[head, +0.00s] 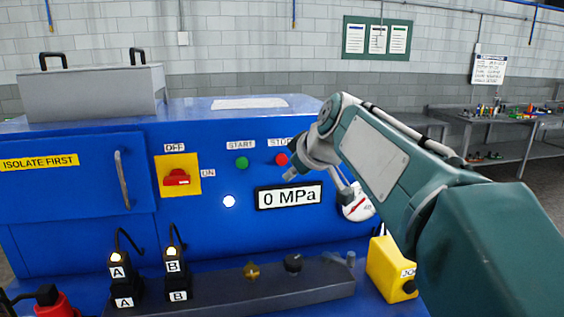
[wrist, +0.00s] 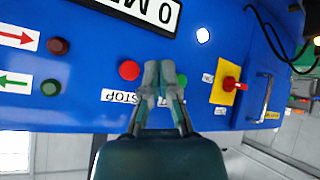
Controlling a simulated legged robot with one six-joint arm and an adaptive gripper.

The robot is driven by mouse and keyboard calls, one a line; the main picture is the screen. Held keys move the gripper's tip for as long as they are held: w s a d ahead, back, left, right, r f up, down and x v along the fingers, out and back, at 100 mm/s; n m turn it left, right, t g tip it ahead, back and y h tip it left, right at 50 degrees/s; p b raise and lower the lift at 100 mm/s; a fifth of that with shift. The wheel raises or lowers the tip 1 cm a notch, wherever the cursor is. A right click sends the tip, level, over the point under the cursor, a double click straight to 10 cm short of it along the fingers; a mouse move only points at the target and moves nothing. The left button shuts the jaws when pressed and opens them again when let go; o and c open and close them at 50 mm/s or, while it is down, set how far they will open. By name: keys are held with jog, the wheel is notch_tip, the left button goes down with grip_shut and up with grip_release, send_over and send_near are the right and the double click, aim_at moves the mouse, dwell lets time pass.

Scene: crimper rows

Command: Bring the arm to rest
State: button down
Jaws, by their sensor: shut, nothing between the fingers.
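My gripper (head: 291,174) is at the end of my raised teal arm, in front of the blue machine's panel (head: 225,230). In the wrist view my gripper (wrist: 160,70) has its two fingers together with nothing between them. They appear between the red STOP button (wrist: 129,70) and the green START button (wrist: 181,80). In the head view the STOP button (head: 282,159) is beside my gripper and the START button (head: 242,163) is to its left. Whether the fingers touch the panel I cannot tell. The display (head: 289,196) reads 0 MPa.
A red rotary switch (head: 176,178) on a yellow plate and a door handle (head: 122,180) stick out at left. Black connectors A (head: 119,272) and B (head: 175,268) stand on the front ledge. A gauge (head: 357,206) and a yellow box (head: 389,270) are beside my arm.

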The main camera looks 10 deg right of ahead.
jog(key=s+f+m+g+h, duration=0.1)
jog(key=s+f+m, duration=0.2)
jog(key=s+f, duration=0.7)
jog(key=s+f+m+g+h, duration=0.2)
jog(key=s+f+m, duration=0.2)
jog(key=s+f, duration=0.6)
jog(key=s, duration=0.7)
jog(key=shift+m, duration=0.3)
jog(key=shift+w, duration=0.1)
dwell(0.5)
